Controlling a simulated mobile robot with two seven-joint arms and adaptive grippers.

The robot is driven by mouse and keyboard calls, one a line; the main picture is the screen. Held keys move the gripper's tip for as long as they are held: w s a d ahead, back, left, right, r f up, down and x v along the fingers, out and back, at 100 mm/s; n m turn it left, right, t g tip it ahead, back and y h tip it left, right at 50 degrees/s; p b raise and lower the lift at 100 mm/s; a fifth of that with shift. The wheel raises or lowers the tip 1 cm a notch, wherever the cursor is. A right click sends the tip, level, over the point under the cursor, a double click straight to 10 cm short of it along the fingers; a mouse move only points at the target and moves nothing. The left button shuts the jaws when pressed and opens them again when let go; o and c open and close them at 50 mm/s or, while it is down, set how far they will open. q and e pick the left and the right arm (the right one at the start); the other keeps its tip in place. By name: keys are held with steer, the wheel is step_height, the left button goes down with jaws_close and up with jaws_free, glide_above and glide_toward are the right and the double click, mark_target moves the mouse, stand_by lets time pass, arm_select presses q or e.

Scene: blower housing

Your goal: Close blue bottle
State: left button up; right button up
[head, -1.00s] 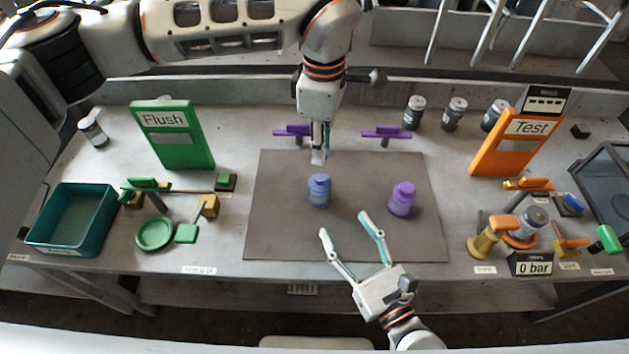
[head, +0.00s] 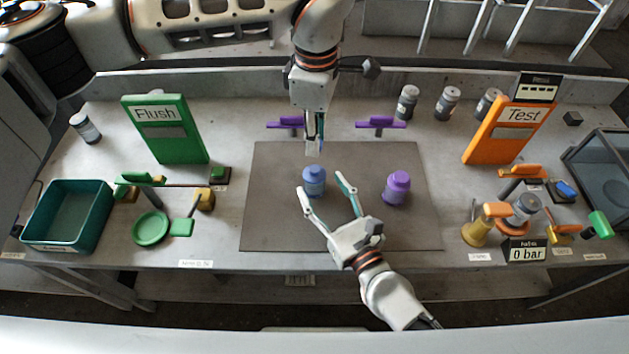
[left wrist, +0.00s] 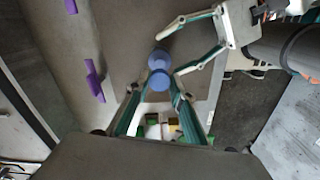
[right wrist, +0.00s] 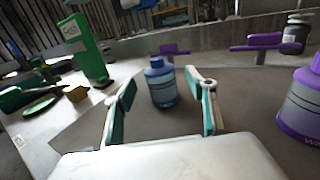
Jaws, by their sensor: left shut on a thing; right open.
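The blue bottle (head: 314,184) stands upright on the dark mat, below my left gripper. My left gripper (head: 314,150) points down just above and behind it, shut on a small piece that is hard to make out. In the left wrist view, a blue round piece, seemingly the blue cap (left wrist: 158,79), shows between its fingers (left wrist: 156,88), with the bottle (left wrist: 160,56) beyond. My right gripper (head: 322,188) is open, its fingers reaching toward the bottle from the front. In the right wrist view the bottle (right wrist: 163,88) appears between and beyond the open fingers.
A purple bottle (head: 397,190) stands right of the blue one on the mat (head: 280,225). Two purple handles (head: 286,123) (head: 381,123) stand behind. A green Flush panel (head: 166,130) is left and an orange Test panel (head: 500,135) right.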

steer(key=shift+x, duration=1.5)
jaws_close()
arm_select(q)
glide_above(316, 169)
steer(key=shift+f, duration=2.5)
steer(key=shift+f, duration=0.15)
steer(key=shift+f, duration=0.75)
steer(key=shift+f, duration=0.55)
